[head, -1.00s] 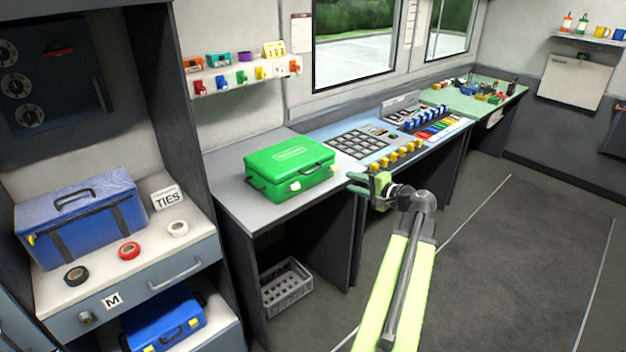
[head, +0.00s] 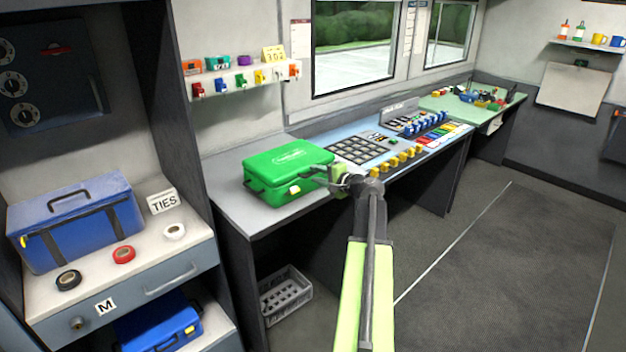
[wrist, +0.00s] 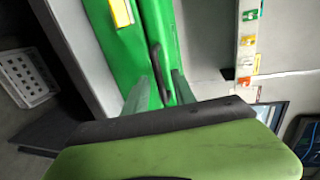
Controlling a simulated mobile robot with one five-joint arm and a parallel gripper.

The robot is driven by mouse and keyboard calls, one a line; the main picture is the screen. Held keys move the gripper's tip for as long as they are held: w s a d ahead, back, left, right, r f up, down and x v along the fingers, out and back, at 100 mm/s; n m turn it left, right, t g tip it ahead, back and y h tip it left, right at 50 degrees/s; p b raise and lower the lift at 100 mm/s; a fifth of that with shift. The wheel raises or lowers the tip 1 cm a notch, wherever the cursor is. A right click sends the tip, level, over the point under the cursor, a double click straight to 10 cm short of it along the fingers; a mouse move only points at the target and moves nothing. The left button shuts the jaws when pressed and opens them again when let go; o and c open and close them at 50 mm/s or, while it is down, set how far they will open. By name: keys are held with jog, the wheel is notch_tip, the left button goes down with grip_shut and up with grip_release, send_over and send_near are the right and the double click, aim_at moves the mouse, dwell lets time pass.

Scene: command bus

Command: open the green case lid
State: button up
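The green case (head: 280,172) sits on the grey counter with its lid down. A pale yellow latch (head: 295,190) is on its front. My gripper (head: 322,174) is at the right end of the case, close to its side. In the wrist view the green case (wrist: 133,50) fills the upper middle, with the yellow latch (wrist: 121,12) and a dark handle (wrist: 158,72). My gripper's two fingers (wrist: 160,92) are apart, with the lower end of the handle between them. I cannot tell whether they touch the case.
The button console (head: 365,148) lies just right of the case. A blue case (head: 75,220) and several tape rolls stand on the drawer unit at left. A small shelf (head: 240,82) with coloured items is on the wall above. A grey crate (head: 286,295) is under the counter.

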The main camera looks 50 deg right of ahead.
jog(key=shift+w, duration=0.2)
jog(key=shift+c, duration=0.4)
grip_shut()
dwell(0.8)
